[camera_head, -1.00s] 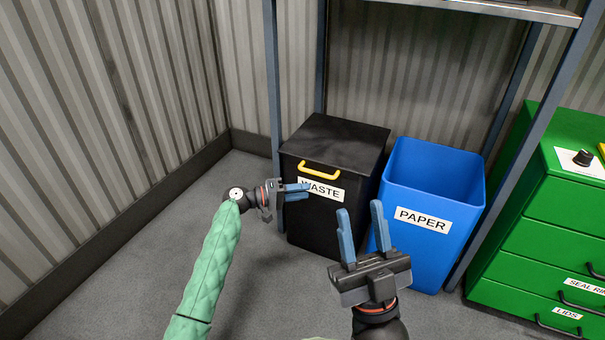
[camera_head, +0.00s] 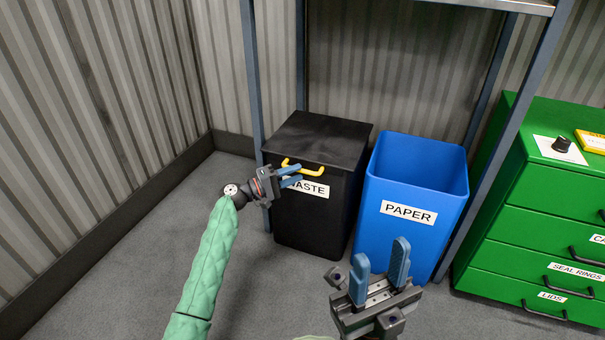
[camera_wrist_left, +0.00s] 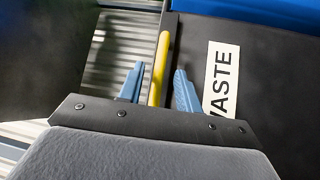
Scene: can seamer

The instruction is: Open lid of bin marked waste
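The black waste bin (camera_head: 312,215) has a flat dark lid (camera_head: 318,137) that lies shut on it. A yellow handle (camera_head: 302,166) sits at the lid's front edge, above the white WASTE label (camera_head: 312,190). My left gripper (camera_head: 289,176) is at the handle, in front of the bin. In the left wrist view the yellow handle (camera_wrist_left: 160,70) lies between its two blue fingers, with gaps on both sides, so the gripper is open around it. My right gripper (camera_head: 380,270) is open and empty, in front of the blue bin.
A blue PAPER bin (camera_head: 400,230) stands open just right of the waste bin. A green drawer cabinet (camera_head: 545,200) is at the right. A shelf post (camera_head: 253,90) rises beside the waste bin's left side. Grey floor (camera_head: 130,260) is clear at the left.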

